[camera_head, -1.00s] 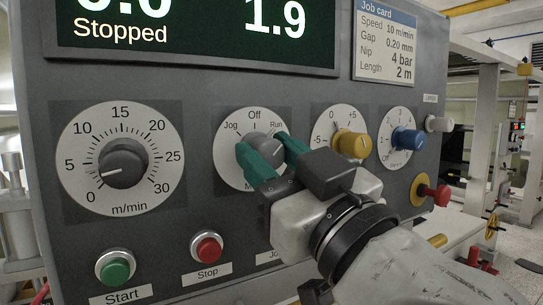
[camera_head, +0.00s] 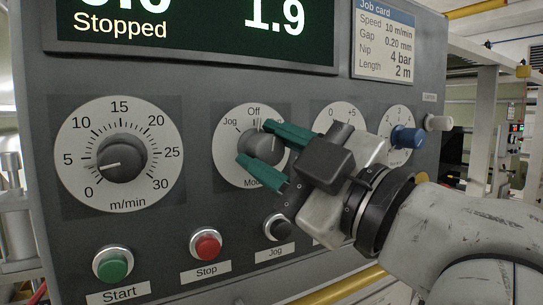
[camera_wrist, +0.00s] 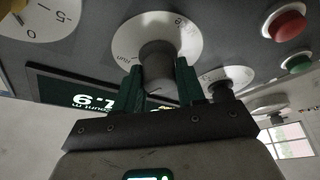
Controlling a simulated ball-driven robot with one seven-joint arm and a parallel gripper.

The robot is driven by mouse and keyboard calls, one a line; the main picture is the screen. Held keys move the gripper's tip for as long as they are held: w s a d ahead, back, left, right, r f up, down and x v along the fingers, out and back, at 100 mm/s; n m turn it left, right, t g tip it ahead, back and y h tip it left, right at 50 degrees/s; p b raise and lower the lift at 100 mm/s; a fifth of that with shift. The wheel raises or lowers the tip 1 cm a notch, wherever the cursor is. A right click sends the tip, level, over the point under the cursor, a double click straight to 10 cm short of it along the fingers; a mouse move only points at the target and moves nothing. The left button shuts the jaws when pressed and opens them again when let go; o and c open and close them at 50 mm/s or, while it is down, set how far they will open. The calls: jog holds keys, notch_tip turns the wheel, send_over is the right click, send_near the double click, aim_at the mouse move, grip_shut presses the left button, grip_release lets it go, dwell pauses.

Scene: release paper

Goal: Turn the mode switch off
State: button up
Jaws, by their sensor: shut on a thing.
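The mode switch (camera_head: 262,147) is a dark grey knob on a round white dial (camera_head: 228,160), with Jog at upper left and Off at the top. In the wrist view the knob (camera_wrist: 157,63) sits between the two fingers (camera_wrist: 160,82). I cannot clearly make out which mark the knob points at.
A large speed dial (camera_head: 122,160) is to the left. Start (camera_head: 113,265), Stop (camera_head: 206,245) and Jog (camera_head: 279,227) buttons lie below. A blue knob (camera_head: 407,137) is to the right. My gripper hides the yellow knob. The screen (camera_head: 190,25) reads Stopped.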

jog(key=shift+f+n+g, duration=0.1)
jog(key=shift+n+g, duration=0.3)
jog(key=shift+n, duration=0.4)
jog(key=o, duration=1)
jog(key=b+v, duration=0.9)
jog(key=v, duration=0.1)
jog(key=shift+s+d, duration=0.2)
jog(key=shift+d, duration=0.1)
